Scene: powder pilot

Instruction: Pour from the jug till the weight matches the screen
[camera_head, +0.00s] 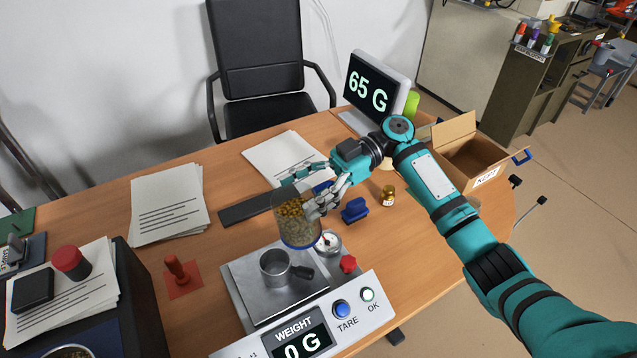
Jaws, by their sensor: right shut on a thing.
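My right gripper (318,200) is shut on a clear jug (298,226) with brown granules in it. It holds the jug above the back edge of the scale (242,284). The jug looks roughly upright. A small metal cup (274,266) with a dark handle stands on the scale's plate, in front and left of the jug. The scale's display (303,343) reads 0 G. Its front has a blue TARE button (341,309) and a pale OK button (368,294). The screen (368,91) at the back reads 65 G. My left gripper is not in view.
A red knob (348,264) and a small round dish (328,243) are right of the cup. A red stamp (178,270) stands left of the scale. Papers (168,202), a blue stamp (354,210), a small jar (388,195) and an open cardboard box (470,160) are on the desk.

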